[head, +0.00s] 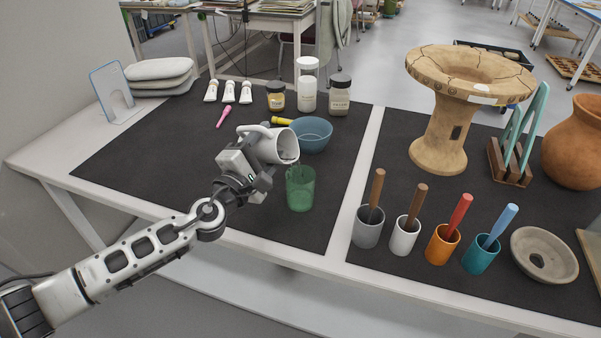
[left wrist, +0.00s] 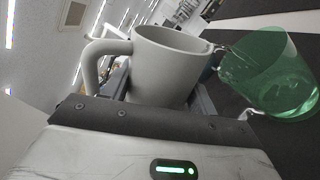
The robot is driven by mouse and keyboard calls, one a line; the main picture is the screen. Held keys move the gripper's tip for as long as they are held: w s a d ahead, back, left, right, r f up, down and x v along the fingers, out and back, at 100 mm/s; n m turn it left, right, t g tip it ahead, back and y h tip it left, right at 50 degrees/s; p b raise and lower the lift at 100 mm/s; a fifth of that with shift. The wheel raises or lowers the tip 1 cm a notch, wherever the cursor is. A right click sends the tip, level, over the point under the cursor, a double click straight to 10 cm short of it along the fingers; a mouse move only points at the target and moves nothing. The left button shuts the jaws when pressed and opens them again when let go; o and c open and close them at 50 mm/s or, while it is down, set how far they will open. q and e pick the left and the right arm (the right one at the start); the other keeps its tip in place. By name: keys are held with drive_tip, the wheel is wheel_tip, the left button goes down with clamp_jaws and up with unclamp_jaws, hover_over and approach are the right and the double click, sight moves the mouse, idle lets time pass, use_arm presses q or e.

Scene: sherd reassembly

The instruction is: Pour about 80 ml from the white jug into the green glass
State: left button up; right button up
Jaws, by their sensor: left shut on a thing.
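The white jug (head: 272,145) is held tilted, its mouth turned right and down toward the green glass (head: 300,188). My left gripper (head: 258,172) is shut on the jug's body; the handle is on the far left side. The glass stands upright on the dark mat, just in front of and below the jug's mouth. In the left wrist view, the jug (left wrist: 165,65) is between my jaws and its rim is close to the glass (left wrist: 270,75). Clear liquid shows between the rim and the glass, and inside the glass. The liquid's level is hard to read. My right gripper is out of view.
A blue bowl (head: 313,136) stands just behind the jug and glass. Jars (head: 340,95), white tubes (head: 228,92) and a pink tool (head: 223,117) lie farther back. Tool cups (head: 367,228) stand to the right, beyond a pale strip. The mat left of my arm is clear.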

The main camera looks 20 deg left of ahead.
use_arm(q)
drive_tip(key=shift+r+m, duration=0.2)
drive_tip(key=shift+m, duration=0.1)
drive_tip(key=shift+s+d+f+m, duration=0.2)
drive_tip(key=shift+d+f+m, duration=0.1)
drive_tip(key=shift+m, duration=0.4)
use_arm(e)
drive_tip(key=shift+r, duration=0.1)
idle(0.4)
use_arm(q)
drive_tip(key=n, duration=0.1)
drive_tip(key=a+f+n+b, duration=0.1)
drive_tip(key=n, duration=0.1)
drive_tip(key=shift+w+n, duration=0.1)
drive_tip(key=shift+n, duration=0.2)
drive_tip(key=shift+r+n+p, duration=0.5)
drive_tip(key=shift+r+p, duration=0.05)
drive_tip(key=shift+p, duration=0.15)
drive_tip(key=shift+w+r+n+y+p, duration=0.1)
drive_tip(key=shift+r+n+y+p, duration=0.4)
drive_tip(key=shift+n, duration=0.7)
drive_tip(key=shift+f, duration=0.15)
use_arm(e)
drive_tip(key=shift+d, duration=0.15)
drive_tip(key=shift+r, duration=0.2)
